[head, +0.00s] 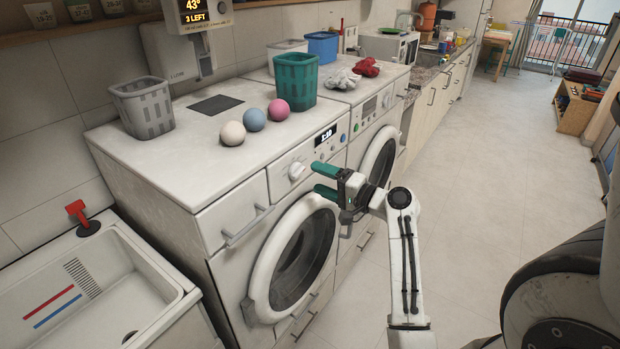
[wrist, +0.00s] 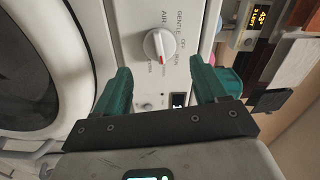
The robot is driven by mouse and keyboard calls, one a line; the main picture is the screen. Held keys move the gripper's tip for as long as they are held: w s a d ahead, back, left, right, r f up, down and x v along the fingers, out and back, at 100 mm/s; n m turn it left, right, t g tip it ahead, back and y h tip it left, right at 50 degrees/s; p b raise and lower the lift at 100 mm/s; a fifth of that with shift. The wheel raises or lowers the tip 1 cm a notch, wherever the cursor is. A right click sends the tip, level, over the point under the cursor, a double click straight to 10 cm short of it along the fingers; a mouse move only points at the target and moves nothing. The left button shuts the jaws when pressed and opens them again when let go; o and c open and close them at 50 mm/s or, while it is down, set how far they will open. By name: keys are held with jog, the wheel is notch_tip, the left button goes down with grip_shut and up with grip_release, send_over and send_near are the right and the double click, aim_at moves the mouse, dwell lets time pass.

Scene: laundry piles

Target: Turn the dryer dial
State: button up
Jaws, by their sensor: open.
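The dryer dial (head: 296,171) is a round white knob on the front panel of the nearer white machine (head: 170,180). In the wrist view the dial (wrist: 159,44) has a red pointer mark and printed words around it, among them AIR and GENTLE. My gripper (head: 320,180) has two green fingers and is open and empty. In the head view it hangs in front of the panel, just right of the dial. In the wrist view the dial lies ahead of and between the fingers (wrist: 162,80), apart from them.
A round door (head: 302,262) is below the panel. Three balls, a grey basket (head: 145,110) and a teal basket (head: 295,82) stand on top. A second machine (head: 375,105) adjoins at right. A sink (head: 75,290) is at left. The floor (head: 480,170) at right is open.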

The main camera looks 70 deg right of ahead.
jog(key=b+v, duration=0.1)
jog(key=v, duration=0.4)
jog(key=shift+s+a, duration=0.1)
jog(key=shift+s, duration=0.25)
jog(key=w+a+f+n+g+y, duration=0.3)
jog(key=a+f+n+g, duration=0.15)
jog(key=a+f, duration=0.45)
jog(key=w+a+f+n+g+y, duration=0.2)
jog(key=a+f+n+g+y, duration=0.4)
jog(key=a, duration=0.5)
jog(key=s+a+f+n+g+h, duration=0.2)
jog(key=s+a+f+n+g, duration=0.1)
jog(key=s+a, duration=0.3)
jog(key=s+a+f+n+g+h, duration=0.2)
jog(key=s+a+f+n+g, duration=0.1)
jog(key=s+a, duration=0.3)
jog(key=shift+a+f+n+h, duration=0.35)
jog(key=shift+a+n+h, duration=0.05)
jog(key=shift+a+n, duration=0.4)
jog(key=shift+w+d, duration=0.1)
